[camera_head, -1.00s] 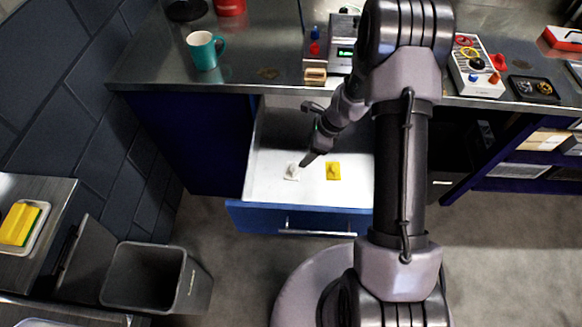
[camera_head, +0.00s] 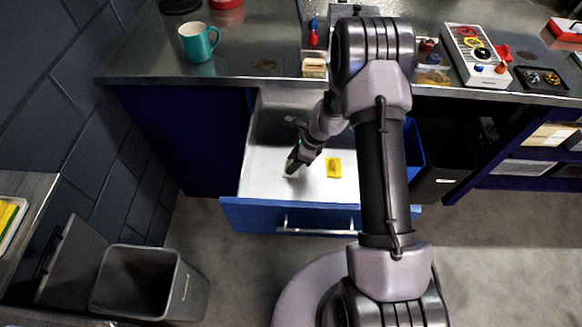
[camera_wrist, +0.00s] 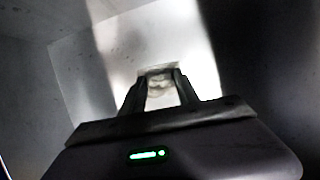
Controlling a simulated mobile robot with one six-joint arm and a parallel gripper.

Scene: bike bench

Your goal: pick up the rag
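A pale crumpled piece of cloth (camera_wrist: 158,85) lies on the white floor of the open drawer (camera_head: 262,182). In the wrist view it shows between and just beyond my fingertips. In the head view my gripper (camera_head: 290,171) covers nearly all of it. My gripper also shows in the wrist view (camera_wrist: 159,76), its two fingers apart, pointing down at the cloth. I cannot tell whether they touch it. A yellow cloth-like piece (camera_head: 334,167) lies in the drawer, to the right of my gripper. Which piece is the rag is not certain.
The drawer's blue front (camera_head: 270,216) and side walls surround my gripper. A grey bin (camera_head: 150,282) stands on the floor at lower left.

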